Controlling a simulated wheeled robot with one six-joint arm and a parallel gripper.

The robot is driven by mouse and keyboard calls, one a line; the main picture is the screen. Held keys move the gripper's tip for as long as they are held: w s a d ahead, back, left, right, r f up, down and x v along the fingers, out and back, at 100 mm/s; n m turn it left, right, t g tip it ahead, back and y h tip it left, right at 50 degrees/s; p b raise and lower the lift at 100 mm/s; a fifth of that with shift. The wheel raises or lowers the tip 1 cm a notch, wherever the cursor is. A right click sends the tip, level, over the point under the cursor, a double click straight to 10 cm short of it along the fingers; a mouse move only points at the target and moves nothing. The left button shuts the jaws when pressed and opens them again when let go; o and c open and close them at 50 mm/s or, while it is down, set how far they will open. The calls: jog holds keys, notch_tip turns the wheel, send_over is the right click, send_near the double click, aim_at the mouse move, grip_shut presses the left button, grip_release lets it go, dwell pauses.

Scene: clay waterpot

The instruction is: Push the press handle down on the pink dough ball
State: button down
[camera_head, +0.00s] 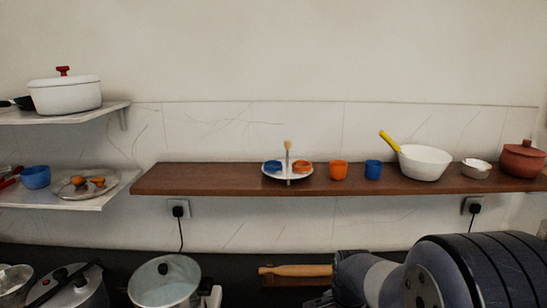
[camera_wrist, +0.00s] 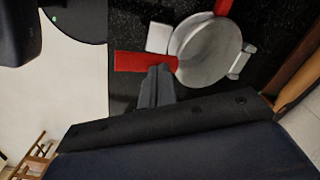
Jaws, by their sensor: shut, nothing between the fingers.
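In the wrist view my gripper (camera_wrist: 160,70) is shut and empty, its grey fingertips together. A red bar (camera_wrist: 132,62), which may be the press handle, lies just past the fingertips. I cannot tell whether they touch it. A round grey metal piece (camera_wrist: 205,50) with side lugs is at the bar's right end, and a small white block (camera_wrist: 158,38) is beside it. I see no pink dough ball in either view. The head view shows my arm at the lower right, but not my fingertips.
The dark speckled counter (camera_wrist: 125,22) has some bare room around the bar. A wooden rod (camera_head: 295,271) shows beside my arm. A lidded pot (camera_head: 165,280) stands at the lower left. The brown wall shelf (camera_head: 225,182) bears cups, bowls and a pot.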

jog(key=shift+f+b, duration=1.25)
jog(key=shift+f, duration=0.6)
dwell(1.2)
jog(key=shift+r, duration=0.1)
dwell(0.4)
jog(key=shift+r+p, duration=2.95)
jog(key=shift+r, duration=0.5)
jog(key=shift+f, duration=0.15)
notch_tip(320, 180, down, 7)
jog(key=b, duration=0.6)
jog(key=shift+s, duration=0.1)
